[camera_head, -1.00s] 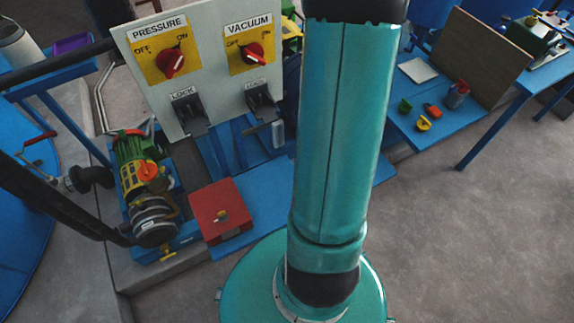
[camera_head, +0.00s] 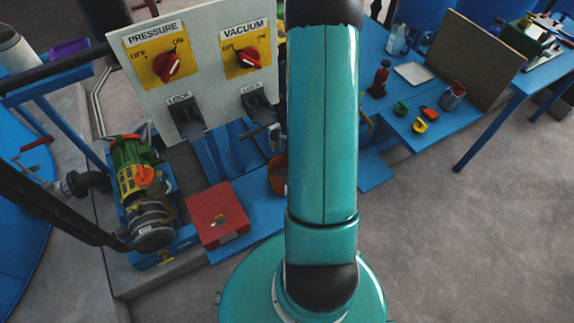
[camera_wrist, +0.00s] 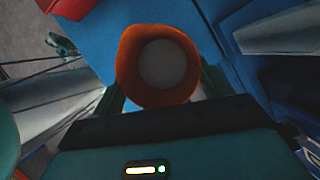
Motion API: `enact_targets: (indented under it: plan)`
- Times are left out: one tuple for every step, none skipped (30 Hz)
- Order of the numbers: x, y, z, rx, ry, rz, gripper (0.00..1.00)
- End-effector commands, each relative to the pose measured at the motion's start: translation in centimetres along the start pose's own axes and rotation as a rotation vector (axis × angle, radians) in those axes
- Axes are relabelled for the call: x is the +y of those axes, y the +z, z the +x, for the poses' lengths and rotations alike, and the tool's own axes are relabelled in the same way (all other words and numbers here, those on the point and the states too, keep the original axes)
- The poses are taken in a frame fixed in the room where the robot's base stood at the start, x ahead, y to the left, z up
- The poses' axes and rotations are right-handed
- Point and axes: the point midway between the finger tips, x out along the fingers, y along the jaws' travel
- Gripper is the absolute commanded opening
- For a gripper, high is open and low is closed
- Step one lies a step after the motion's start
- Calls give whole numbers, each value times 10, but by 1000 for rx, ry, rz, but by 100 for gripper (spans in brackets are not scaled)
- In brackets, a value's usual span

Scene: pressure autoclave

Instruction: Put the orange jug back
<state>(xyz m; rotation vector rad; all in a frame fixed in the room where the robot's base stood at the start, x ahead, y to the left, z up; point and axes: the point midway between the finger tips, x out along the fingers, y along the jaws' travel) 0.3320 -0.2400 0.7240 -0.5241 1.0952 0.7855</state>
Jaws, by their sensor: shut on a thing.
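The orange jug (camera_wrist: 129,62) is in the upper middle of the wrist view, seen from above. Its round mouth faces the camera, with a pale grey disc-like area inside. My gripper (camera_wrist: 160,97) is shut on the jug, with dark fingers at its sides. In the head view only the left part of the jug (camera_head: 275,178) shows, right of the red box and above or on the blue bench; I cannot tell which. My teal arm hides the rest of the jug and the gripper there.
A red box (camera_head: 218,213) sits left of the jug. The PRESSURE and VACUUM panel (camera_head: 200,95) stands behind it. A green and yellow pump (camera_head: 135,175) is at left. A blue table (camera_head: 385,110) at right holds small cups, a can, a red bottle and a white tray.

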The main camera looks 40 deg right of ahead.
Motion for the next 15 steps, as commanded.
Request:
enact_targets:
  plan:
    - [-1,0,0,0,-2,-1,20]
    - [-1,0,-1,0,-2,-1,20]
    - [-1,0,-1,0,-2,0,20]
    - [-1,0,-1,0,-2,0,20]
    - [0,0,-1,0,-2,0,20]
    - [0,0,0,0,-1,0,20]
    - [0,0,0,0,-1,0,20]
    - [0,-1,1,0,-1,1,20]
    - [0,-1,2,1,-1,1,79]
    - [0,-1,2,1,-1,1,85]
    - [0,-1,1,1,-1,1,91]
    - [0,-1,1,1,-1,1,98]
    - [0,-1,1,1,-1,1,99]
    - [0,-1,1,1,-1,1,99]
    - [0,-1,1,1,-1,0,99]
